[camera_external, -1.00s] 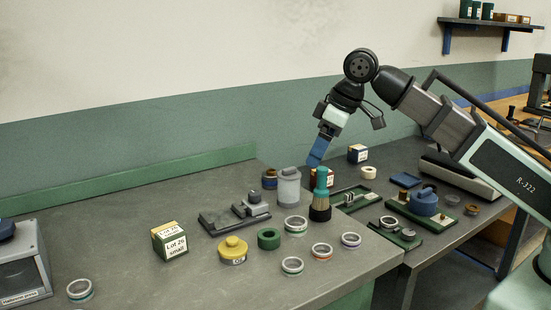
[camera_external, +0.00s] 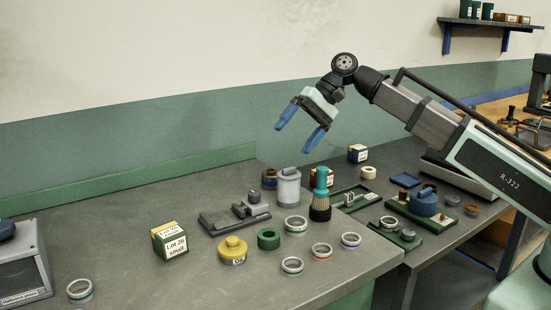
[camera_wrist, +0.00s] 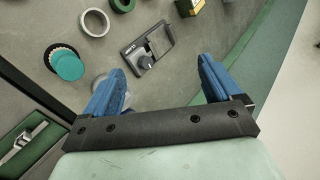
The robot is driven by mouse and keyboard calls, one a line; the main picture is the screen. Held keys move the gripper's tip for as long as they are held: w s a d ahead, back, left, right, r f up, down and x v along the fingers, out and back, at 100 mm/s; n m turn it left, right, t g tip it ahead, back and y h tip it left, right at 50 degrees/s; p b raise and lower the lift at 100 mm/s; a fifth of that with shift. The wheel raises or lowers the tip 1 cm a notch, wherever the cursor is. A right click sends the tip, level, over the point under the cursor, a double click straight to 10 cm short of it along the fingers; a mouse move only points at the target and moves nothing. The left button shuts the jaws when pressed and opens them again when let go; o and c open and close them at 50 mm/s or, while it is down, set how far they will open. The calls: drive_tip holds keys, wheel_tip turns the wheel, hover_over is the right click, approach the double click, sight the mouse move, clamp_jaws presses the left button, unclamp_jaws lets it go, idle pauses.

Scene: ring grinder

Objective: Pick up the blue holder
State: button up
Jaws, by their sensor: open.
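A round blue piece with a raised top (camera_external: 424,203) sits on a green board at the right of the bench. A flat blue tray (camera_external: 406,180) lies just behind it. A small blue and brown round piece (camera_external: 269,179) stands behind the grey canister. My gripper (camera_external: 296,135) is open and empty, with blue fingers spread, high above the bench and left of the round blue piece. It also shows in the wrist view (camera_wrist: 160,68).
The grey canister (camera_external: 289,188) and teal brush (camera_external: 320,196) stand below my gripper. A dark grey fixture (camera_external: 235,216), yellow pot (camera_external: 232,250), green ring (camera_external: 268,239), several loose rings and a Lot 26 box (camera_external: 170,241) are spread leftward. The bench's left middle is clear.

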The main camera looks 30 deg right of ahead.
drive_tip(key=w+d+r+m+t+y, duration=0.3)
drive_tip(key=w+d+m+y, duration=0.6)
drive_tip(key=w+d+m, duration=0.8)
approach(267, 171)
drive_tip(key=a, duration=0.3)
drive_tip(key=w+a, duration=0.1)
drive_tip(key=a, duration=0.3)
drive_tip(key=w+a, duration=0.1)
drive_tip(key=a, duration=0.2)
drive_tip(key=shift+a, duration=0.15)
drive_tip(key=c, duration=1.6)
